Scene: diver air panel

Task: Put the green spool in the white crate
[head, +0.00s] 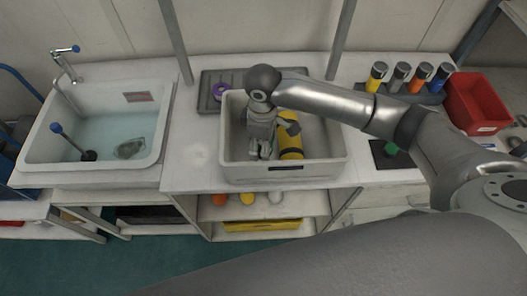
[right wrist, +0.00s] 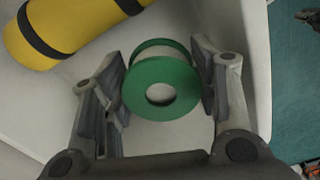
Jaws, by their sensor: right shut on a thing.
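The white crate (head: 240,173) stands on the counter in the middle of the head view. My right gripper (head: 261,151) reaches down into its left part. In the right wrist view my right gripper (right wrist: 160,92) is shut on the green spool (right wrist: 161,87), which sits between its two fingers, with the pale crate floor (right wrist: 155,134) behind it. The gripper hides the spool in the head view. Whether the spool touches the crate floor I cannot tell.
A yellow cylinder (head: 290,146) with dark bands lies in the crate beside the gripper; it also shows in the right wrist view (right wrist: 75,25). A dark tray with a purple ring (head: 221,91) lies behind. A sink (head: 28,150) is left, a red bin (head: 480,104) right.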

